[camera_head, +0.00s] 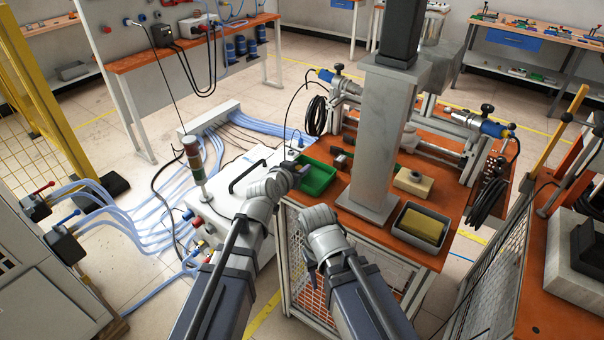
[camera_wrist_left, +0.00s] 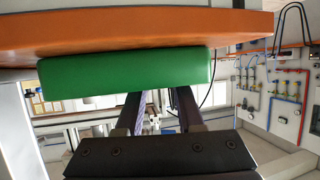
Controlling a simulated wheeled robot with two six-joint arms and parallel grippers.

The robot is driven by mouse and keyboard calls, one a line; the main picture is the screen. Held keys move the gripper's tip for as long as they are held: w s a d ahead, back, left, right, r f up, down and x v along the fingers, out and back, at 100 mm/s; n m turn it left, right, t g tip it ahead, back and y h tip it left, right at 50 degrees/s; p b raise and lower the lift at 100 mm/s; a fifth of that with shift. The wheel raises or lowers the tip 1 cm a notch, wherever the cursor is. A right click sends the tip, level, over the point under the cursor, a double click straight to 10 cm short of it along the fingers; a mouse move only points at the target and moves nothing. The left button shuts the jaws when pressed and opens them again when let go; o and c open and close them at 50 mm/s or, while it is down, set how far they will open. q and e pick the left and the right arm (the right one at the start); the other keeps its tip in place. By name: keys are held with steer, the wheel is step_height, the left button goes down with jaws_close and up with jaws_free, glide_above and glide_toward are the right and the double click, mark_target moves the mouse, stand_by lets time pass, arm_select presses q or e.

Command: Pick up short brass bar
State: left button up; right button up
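My left gripper (camera_head: 300,168) is at the left side of a green tray (camera_head: 317,178) on the orange table. In the left wrist view its two dark fingers (camera_wrist_left: 160,110) stand apart with a gap between them, pointing at the outer wall of the green tray (camera_wrist_left: 125,78). I see nothing between them. I cannot make out a short brass bar; the tray's inside is partly hidden by the gripper in the head view and fully hidden in the wrist view.
A grey tray (camera_head: 405,217) with a yellow block (camera_head: 424,228) sits at the table's front right. A yellowish block (camera_head: 412,183) lies behind it. A tall grey column (camera_head: 384,140) stands right of the green tray. A white cabinet (camera_head: 226,228) with a signal lamp (camera_head: 194,160) is at left.

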mark_target(299, 167)
arm_select(q)
steer(key=shift+a, duration=0.1)
steer(key=shift+c, duration=0.3)
jaws_close()
steer(key=shift+r, duration=0.2)
step_height(299, 167, up, 10)
steer(key=p, duration=1)
steer(key=shift+f, duration=0.1)
